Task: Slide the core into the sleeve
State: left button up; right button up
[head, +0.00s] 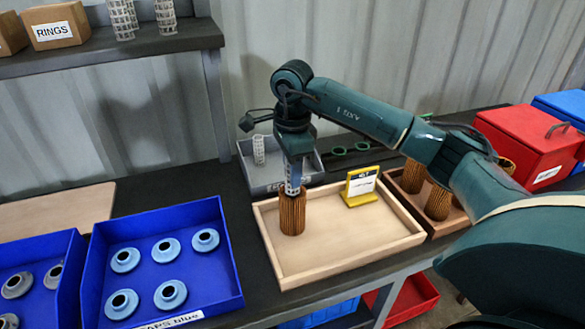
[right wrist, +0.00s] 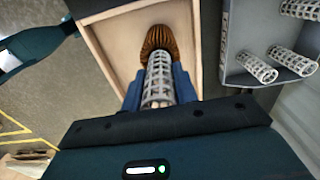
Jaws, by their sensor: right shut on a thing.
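A brown pleated sleeve (head: 292,214) stands upright on the wooden tray (head: 345,265), near its left side. My right gripper (head: 294,178) is directly above it, pointing down, shut on a light grey perforated core (head: 294,187). The core's lower end is at the sleeve's top; I cannot tell for sure how far it is inside. In the right wrist view the core (right wrist: 158,82) lies between the fingers and lines up with the sleeve (right wrist: 157,42). My left gripper is not in view.
A yellow stand with a white card (head: 361,186) is right of the sleeve on the tray. A grey bin (head: 262,180) with more cores is behind. A blue bin (head: 215,275) of caps is left. A box of brown sleeves (head: 411,205) and a red box (head: 530,150) are right.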

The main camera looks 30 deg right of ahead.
jog(key=shift+f+b, duration=1.15)
jog(key=shift+f, duration=0.5)
dwell(0.5)
jog(key=o, duration=1)
notch_tip(320, 180, up, 13)
jog(key=shift+r+p, duration=0.1)
jog(key=shift+p, duration=0.3)
dwell(0.4)
